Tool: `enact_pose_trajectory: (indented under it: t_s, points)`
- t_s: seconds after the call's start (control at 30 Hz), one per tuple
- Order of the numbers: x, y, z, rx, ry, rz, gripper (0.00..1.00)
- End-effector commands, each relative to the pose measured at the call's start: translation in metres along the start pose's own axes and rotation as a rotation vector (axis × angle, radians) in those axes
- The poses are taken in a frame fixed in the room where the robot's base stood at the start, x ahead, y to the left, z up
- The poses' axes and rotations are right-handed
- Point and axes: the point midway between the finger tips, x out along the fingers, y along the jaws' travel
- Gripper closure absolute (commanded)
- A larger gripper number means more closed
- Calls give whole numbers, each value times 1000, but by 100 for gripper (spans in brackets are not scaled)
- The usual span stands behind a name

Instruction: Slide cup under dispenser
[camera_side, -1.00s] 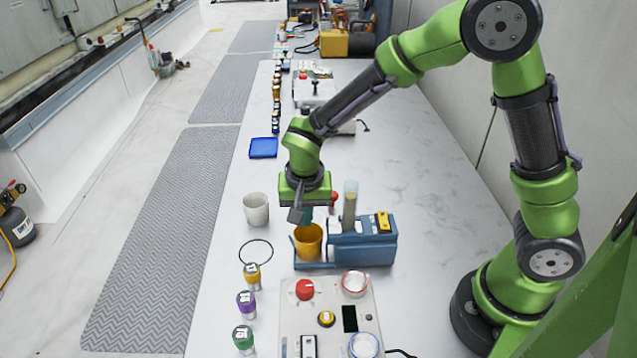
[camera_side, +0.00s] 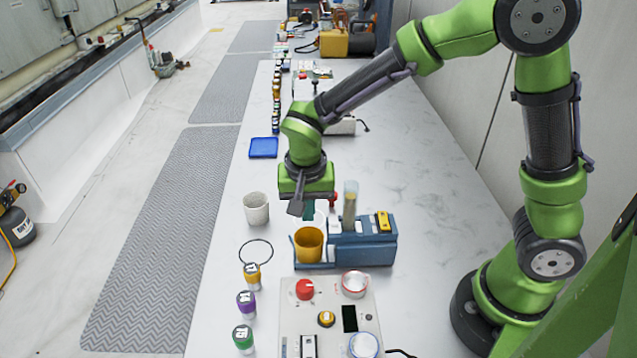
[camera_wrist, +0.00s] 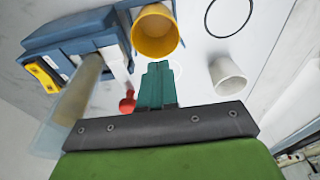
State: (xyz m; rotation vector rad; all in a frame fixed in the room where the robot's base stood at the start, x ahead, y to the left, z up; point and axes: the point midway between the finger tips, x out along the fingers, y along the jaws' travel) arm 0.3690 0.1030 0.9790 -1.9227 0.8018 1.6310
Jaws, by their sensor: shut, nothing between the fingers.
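A yellow-orange cup (camera_side: 308,245) stands upright and empty on the low front tray (camera_side: 331,266) of the blue dispenser (camera_side: 365,243). The cup also shows in the wrist view (camera_wrist: 155,31), beside the blue body (camera_wrist: 75,32). My gripper (camera_side: 308,210) is above and behind the cup in the side view, apart from it. In the wrist view its teal fingers (camera_wrist: 156,72) are together with nothing between them, their tips just short of the cup's rim.
A white cup (camera_side: 256,208) stands left of the dispenser, with a black ring (camera_side: 256,252) lying in front of it. Several colour-capped jars (camera_side: 246,303) stand at the front left. A control panel (camera_side: 327,320) is in front. The bench right of the dispenser is clear.

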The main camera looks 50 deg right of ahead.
Motion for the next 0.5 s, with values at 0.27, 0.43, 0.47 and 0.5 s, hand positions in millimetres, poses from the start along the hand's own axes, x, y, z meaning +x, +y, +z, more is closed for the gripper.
enact_pose_trajectory:
  t_s: [0.27, 0.43, 0.47, 0.5]
  points:
    - [-71, -2, 1, -1, 0, -4, 100]
    - [-107, -1, 2, 0, -3, 0, 100]
    - [-111, 0, 2, -1, -3, 1, 100]
    - [-117, 0, 2, -1, -4, 3, 100]
